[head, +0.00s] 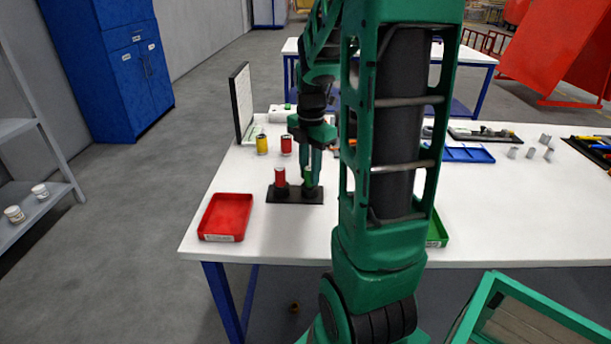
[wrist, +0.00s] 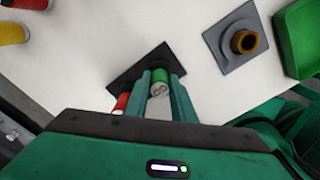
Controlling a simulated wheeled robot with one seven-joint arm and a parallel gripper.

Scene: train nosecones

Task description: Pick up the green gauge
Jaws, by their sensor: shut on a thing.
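The green gauge (head: 308,175) is a small upright cylinder at the right end of a black holder (head: 294,197) on the white table. In the wrist view the green gauge (wrist: 160,76) shows its pale end between my two fingers. My gripper (head: 310,180) points down at it, and the fingers (wrist: 161,84) are shut on its sides. The gauge still appears to be at the holder; I cannot tell whether its base is clear of it. A red gauge (head: 280,178) stands at the left end of the same holder, and it also shows in the wrist view (wrist: 121,103).
A red tray (head: 226,217) lies at the table's front left. A yellow cylinder (head: 262,144) and another red cylinder (head: 286,145) stand behind the holder. A grey plate (wrist: 229,57) with a brown ring and a green tray (wrist: 301,35) lie to the right in the wrist view.

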